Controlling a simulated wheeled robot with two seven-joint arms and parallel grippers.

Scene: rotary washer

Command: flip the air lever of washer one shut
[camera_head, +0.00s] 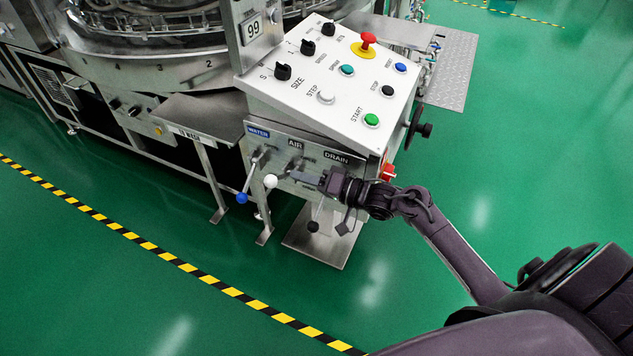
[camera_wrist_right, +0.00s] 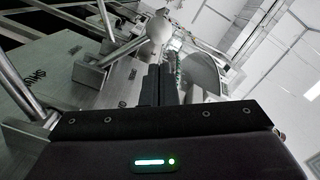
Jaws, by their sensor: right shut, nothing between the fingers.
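The air lever's white ball (camera_head: 270,181) hangs below and left of the AIR label (camera_head: 295,144) on the washer's control box. The lever slants out from the panel. My right gripper (camera_head: 291,174) is shut and empty, just right of the ball. In the right wrist view the white ball (camera_wrist_right: 158,28) is just beyond the tips of the shut fingers (camera_wrist_right: 158,72), with its rod (camera_wrist_right: 118,52) running left to the panel. I cannot tell whether the fingers touch the ball. My left gripper is not in view.
The water lever's blue ball (camera_head: 241,198) is left of the air lever. The drain lever's black ball (camera_head: 313,226) hangs below my right gripper. The sloped button panel (camera_head: 330,75) is above. Green floor (camera_head: 150,220) in front is clear.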

